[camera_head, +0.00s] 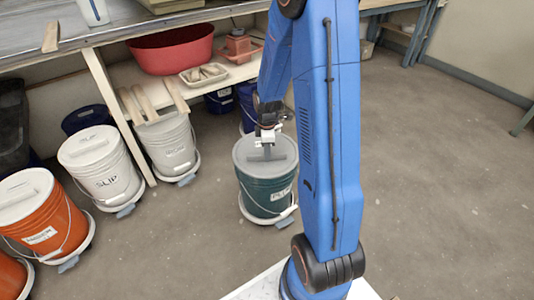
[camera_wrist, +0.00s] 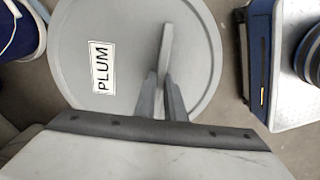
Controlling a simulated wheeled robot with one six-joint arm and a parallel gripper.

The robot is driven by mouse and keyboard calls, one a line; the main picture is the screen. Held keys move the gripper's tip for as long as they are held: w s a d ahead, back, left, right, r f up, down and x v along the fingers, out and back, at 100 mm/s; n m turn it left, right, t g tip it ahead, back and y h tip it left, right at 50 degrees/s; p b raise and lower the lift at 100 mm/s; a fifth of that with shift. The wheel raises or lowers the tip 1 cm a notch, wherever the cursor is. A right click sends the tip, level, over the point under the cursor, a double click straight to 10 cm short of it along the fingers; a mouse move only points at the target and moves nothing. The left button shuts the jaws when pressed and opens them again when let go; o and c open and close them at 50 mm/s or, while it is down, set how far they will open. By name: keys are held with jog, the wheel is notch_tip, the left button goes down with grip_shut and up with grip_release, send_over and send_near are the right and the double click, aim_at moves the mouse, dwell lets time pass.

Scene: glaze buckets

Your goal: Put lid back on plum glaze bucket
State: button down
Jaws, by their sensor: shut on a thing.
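The plum glaze bucket (camera_head: 258,192) is dark teal with a partly readable white label, and stands on a white wheeled base. Its round grey lid (camera_head: 248,163) is at the bucket's top, covering the opening. In the wrist view the lid (camera_wrist: 120,25) fills the middle and carries a white PLUM label and a raised bar handle. My gripper (camera_head: 267,143) is above the lid. In the wrist view my gripper (camera_wrist: 161,85) is shut on the lid's handle. The lid looks roughly level over the bucket; whether it is fully seated I cannot tell.
A white SLIP bucket (camera_head: 103,172), another pale bucket (camera_head: 170,148) with wooden strips on top, and orange buckets (camera_head: 45,215) stand to the left. A shelf with a red basin (camera_head: 172,50) is behind. The floor (camera_head: 430,170) to the right is clear.

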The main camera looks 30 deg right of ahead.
jog(key=c, duration=1.3)
grip_release()
jog(key=shift+r, duration=3.5)
grip_shut()
